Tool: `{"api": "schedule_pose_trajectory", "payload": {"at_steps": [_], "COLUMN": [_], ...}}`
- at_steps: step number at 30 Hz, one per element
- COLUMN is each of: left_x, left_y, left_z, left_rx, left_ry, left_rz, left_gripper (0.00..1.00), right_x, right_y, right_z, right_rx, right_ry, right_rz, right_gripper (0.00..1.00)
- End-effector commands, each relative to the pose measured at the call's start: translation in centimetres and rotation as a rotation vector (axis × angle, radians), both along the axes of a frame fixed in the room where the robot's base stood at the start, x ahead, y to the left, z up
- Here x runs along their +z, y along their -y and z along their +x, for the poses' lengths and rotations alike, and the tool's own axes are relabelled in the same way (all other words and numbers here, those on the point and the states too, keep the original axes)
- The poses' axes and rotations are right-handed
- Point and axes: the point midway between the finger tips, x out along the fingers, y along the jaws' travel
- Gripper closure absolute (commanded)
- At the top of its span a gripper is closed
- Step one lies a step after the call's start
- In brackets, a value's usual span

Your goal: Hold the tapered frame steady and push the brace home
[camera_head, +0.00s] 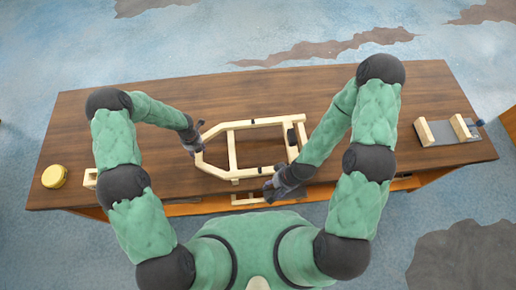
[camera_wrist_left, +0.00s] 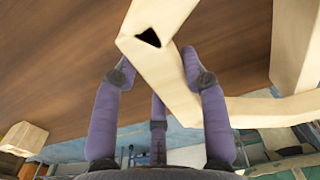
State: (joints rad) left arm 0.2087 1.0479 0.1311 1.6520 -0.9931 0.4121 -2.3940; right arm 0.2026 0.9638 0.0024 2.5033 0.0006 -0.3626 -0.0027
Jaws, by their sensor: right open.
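The tapered frame (camera_head: 262,123) is a pale wooden outline lying on the table, with its narrow end to the left. A crossbar (camera_head: 232,150), perhaps the brace, spans it near that end; I cannot tell whether it is fully seated. My left gripper (camera_head: 195,140) is at the narrow end. In the left wrist view, its fingers (camera_wrist_left: 160,72) straddle a frame beam (camera_wrist_left: 178,90), with pads close against both sides. My right gripper (camera_head: 276,188) is open at the frame's near right corner, partly hidden by its own dark body.
A yellow round tin (camera_head: 54,176) sits at the table's left end. A grey plate with two wooden blocks (camera_head: 442,131) sits at the right end. Pale wooden pieces (camera_head: 249,200) show at the near table edge. The back of the table (camera_head: 200,95) is clear.

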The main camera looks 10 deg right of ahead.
Motion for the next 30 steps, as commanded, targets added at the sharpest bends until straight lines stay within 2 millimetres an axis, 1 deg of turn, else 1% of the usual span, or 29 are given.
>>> {"api": "schedule_pose_trajectory", "payload": {"at_steps": [1,2,4,30], "left_x": [-0.02,-0.02,0.16,0.06], "left_y": [0.01,0.01,0.05,0.62], "left_z": [-0.03,-0.04,0.25,0.08], "left_rx": [0.001,0.001,0.004,0.002], "left_ry": [-0.001,-0.001,0.006,0.002], "left_rz": [0.0,0.0,-0.003,-0.001], "left_gripper": [0.96,1.0,1.0,1.0], "right_x": [0.0,0.0,0.0,0.0], "right_y": [0.0,0.0,0.0,0.0], "right_z": [0.0,0.0,0.0,0.0], "right_rx": [0.0,0.0,0.0,0.0], "right_ry": [0.0,0.0,0.0,0.0], "right_rz": [0.0,0.0,0.0,0.0], "right_gripper": [0.47,0.47,0.47,0.47]}}
